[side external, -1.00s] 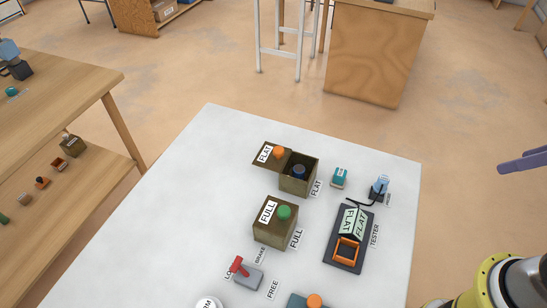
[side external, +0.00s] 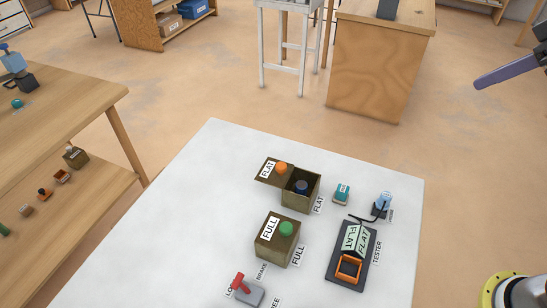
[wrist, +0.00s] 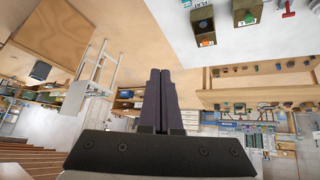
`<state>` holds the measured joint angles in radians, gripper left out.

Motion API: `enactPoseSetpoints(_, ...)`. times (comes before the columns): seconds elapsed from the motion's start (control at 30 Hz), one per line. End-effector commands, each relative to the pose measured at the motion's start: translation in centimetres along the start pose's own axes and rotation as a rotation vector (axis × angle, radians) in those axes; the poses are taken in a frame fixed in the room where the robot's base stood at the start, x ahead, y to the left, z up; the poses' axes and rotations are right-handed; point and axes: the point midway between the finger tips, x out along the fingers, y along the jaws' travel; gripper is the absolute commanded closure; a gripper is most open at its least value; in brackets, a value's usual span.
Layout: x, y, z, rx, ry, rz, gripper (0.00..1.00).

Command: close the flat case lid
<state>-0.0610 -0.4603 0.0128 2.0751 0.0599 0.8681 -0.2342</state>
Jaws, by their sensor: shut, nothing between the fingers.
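The flat case (side external: 303,195) is an olive box near the back of the white table, open at the top with a dark blue round thing inside. Its lid (side external: 265,180) stands open to the left, with a FLAT label and an orange knob (side external: 281,169). In the wrist view the case (wrist: 202,22) is at the top, with the orange knob (wrist: 207,43) below it. My gripper (side external: 480,84) is at the right edge of the side view, well away from the case. Its dark fingers are shut and empty in the wrist view (wrist: 160,72).
A closed FULL case (side external: 268,248) with a green knob stands in front of the flat case. To the right are a teal block (side external: 342,194), a blue item (side external: 383,203) and the tester (side external: 336,278). A red lever (side external: 238,282) is at front. The table's left side is clear.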

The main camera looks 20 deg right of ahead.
Motion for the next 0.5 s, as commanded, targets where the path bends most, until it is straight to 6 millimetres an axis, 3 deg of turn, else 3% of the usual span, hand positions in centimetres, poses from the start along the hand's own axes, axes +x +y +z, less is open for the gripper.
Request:
enactPoseSetpoints(0.03,1.0,-0.2,-2.3,-0.028,-0.004,-0.018,1.00)
enactPoseSetpoints(0.2,5.1,-1.6,-9.1,-0.123,-0.007,-0.073,1.00)
enactPoseSetpoints(0.37,10.5,-4.0,-14.1,-0.204,-0.022,-0.127,1.00)
enactPoseSetpoints(0.5,16.2,-7.1,-17.1,-0.270,-0.048,-0.175,1.00)
